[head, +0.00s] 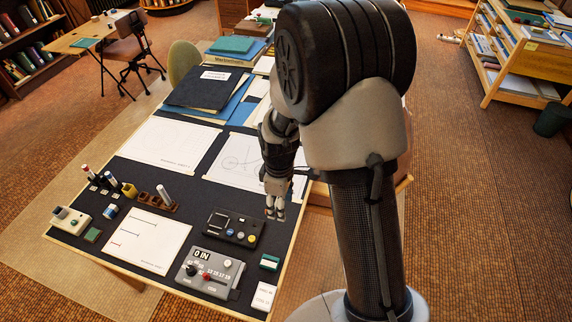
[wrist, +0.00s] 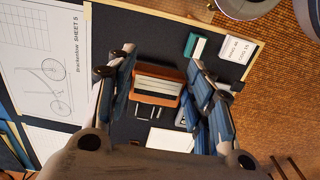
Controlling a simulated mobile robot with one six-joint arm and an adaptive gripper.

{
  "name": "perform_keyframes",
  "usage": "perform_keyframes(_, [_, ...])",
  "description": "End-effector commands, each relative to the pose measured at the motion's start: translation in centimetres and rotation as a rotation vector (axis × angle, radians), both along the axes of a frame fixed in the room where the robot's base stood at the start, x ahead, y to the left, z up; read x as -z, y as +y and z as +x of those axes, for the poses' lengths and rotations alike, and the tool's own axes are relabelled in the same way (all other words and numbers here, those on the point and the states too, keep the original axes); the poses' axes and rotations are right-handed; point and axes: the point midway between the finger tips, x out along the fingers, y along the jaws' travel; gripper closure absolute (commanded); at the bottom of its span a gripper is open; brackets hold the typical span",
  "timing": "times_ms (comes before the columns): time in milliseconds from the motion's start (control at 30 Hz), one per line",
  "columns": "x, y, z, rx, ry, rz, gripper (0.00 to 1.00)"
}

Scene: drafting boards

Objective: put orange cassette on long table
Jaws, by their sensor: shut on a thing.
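My gripper (head: 275,213) hangs over the right side of a long table with a dark mat (head: 206,190). In the wrist view, the fingers of my gripper (wrist: 162,62) are closed against both sides of an orange-brown cassette (wrist: 181,76) with a pale window. In the head view I cannot make the cassette out; my gripper seems to hide it. A dark device with buttons (head: 232,228) lies on the mat just left of and below my gripper. I cannot tell the exact height of the cassette above the mat.
A grey dial box (head: 208,273), a green block (head: 269,262) and white cards (head: 263,296) lie near the front right edge. Drawing sheets (head: 172,144) and folders (head: 205,88) cover the back. Small holders and bottles (head: 128,190) stand at left. A wooden shelf (head: 520,60) stands far right.

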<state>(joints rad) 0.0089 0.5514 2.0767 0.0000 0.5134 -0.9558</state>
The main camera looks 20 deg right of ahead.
Motion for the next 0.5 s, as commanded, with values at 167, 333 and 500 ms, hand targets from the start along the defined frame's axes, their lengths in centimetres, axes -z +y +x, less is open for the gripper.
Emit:
perform_keyframes(167, [2.3,0.0,-0.1,0.002,0.004,0.000,0.76])
perform_keyframes(333, [7.0,0.0,-0.2,0.003,0.006,0.000,0.76])
perform_keyframes(500, [11.5,0.0,-0.1,0.004,0.005,0.000,0.76])
